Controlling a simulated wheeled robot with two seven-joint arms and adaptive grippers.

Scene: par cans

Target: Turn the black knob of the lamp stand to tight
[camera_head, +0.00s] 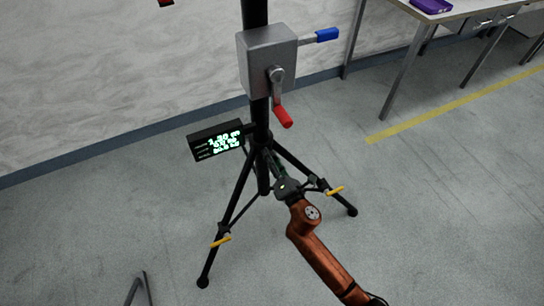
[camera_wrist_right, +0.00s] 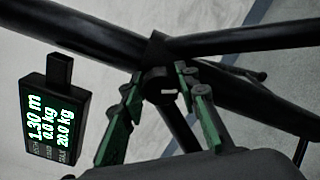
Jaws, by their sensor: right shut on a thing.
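The lamp stand is a black pole (camera_head: 262,170) on a tripod, standing upright in the head view. My right gripper (camera_head: 273,168) reaches its lower pole from the lower right. In the right wrist view, the black knob (camera_wrist_right: 159,86) is round with a short pale mark on its face. It sits between the green-padded fingers of my right gripper (camera_wrist_right: 160,92), which is shut on it. In the head view the knob is hidden by the gripper and pole. My left gripper is not seen.
A grey winch box (camera_head: 268,58) with red (camera_head: 283,117) and blue (camera_head: 327,35) handles is above. A lit display (camera_head: 217,141) stands left of the pole; its top line reads 1.30 m. Tripod legs (camera_head: 228,225) spread around. A table (camera_head: 455,8) is at upper right. Floor is open.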

